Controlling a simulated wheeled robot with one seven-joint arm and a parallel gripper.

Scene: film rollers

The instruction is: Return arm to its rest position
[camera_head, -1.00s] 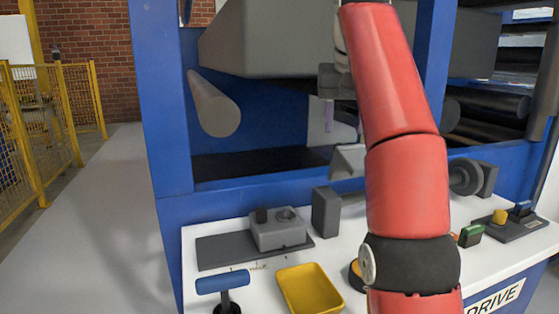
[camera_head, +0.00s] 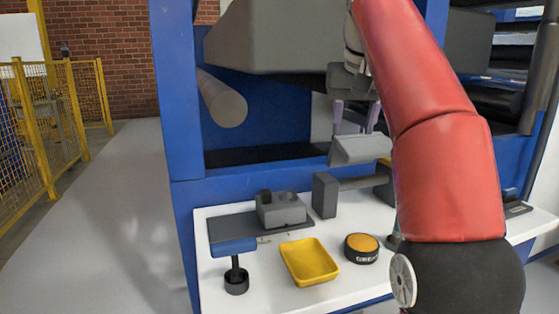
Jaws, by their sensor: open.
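My gripper (camera_head: 354,116) points down, with two purple-grey fingers apart and nothing between them. It is in front of the machine's opening, above a light grey angled block (camera_head: 361,149). My red arm comes in from the right and hides part of the machine and the right side of the white table. The fingertips are close to the grey block in the picture; I cannot tell whether they touch it.
The white table (camera_head: 270,270) carries a yellow tray (camera_head: 310,261), an orange-topped button (camera_head: 362,247), a blue-handled tool (camera_head: 235,262) and a grey block fixture (camera_head: 281,209). A grey roller (camera_head: 222,98) sits in the blue machine frame (camera_head: 178,90). Open floor and yellow fencing (camera_head: 50,130) lie left.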

